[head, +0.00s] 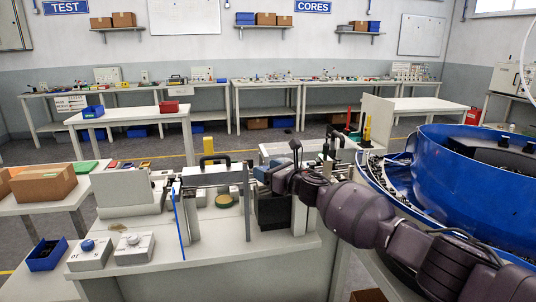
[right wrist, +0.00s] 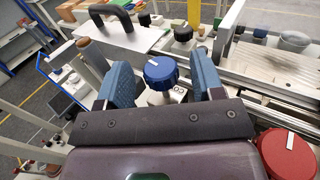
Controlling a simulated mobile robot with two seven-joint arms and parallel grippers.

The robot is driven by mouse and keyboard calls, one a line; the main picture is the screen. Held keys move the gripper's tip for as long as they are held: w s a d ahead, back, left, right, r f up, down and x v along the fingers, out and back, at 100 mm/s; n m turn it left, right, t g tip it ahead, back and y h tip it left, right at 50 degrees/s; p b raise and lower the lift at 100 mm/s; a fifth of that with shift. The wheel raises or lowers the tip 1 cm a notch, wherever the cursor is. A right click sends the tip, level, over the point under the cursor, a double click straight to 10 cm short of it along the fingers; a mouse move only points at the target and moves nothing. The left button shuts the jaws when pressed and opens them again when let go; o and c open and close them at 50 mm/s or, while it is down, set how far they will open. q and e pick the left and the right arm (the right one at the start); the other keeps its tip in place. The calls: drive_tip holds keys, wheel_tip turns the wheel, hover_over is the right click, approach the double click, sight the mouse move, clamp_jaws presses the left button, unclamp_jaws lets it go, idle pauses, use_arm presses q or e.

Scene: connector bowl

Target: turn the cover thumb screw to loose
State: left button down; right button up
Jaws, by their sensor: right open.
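A blue ridged knob (right wrist: 160,72) with a white mark on top, likely the cover thumb screw, sits on a pale mount in the right wrist view. My right gripper (right wrist: 163,80) is open, with one blue finger on each side of the knob and visible gaps to both. In the head view my right gripper (head: 264,175) is over the bench fixture, and its arm hides the knob. A pale flat cover (right wrist: 128,38) with a black handle (right wrist: 107,14) lies beyond the knob. My left gripper is not in view.
A red knob (right wrist: 288,152) with a white mark is close to my gripper's right side. A black knob (right wrist: 183,35) stands beyond the blue one. A blue bowl feeder (head: 460,180) fills the right. A control box (head: 135,248) stands at the bench's front left.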

wheel_tip(320, 180, up, 20)
drive_tip(key=p, duration=0.4)
drive_tip(key=shift+f, duration=0.1)
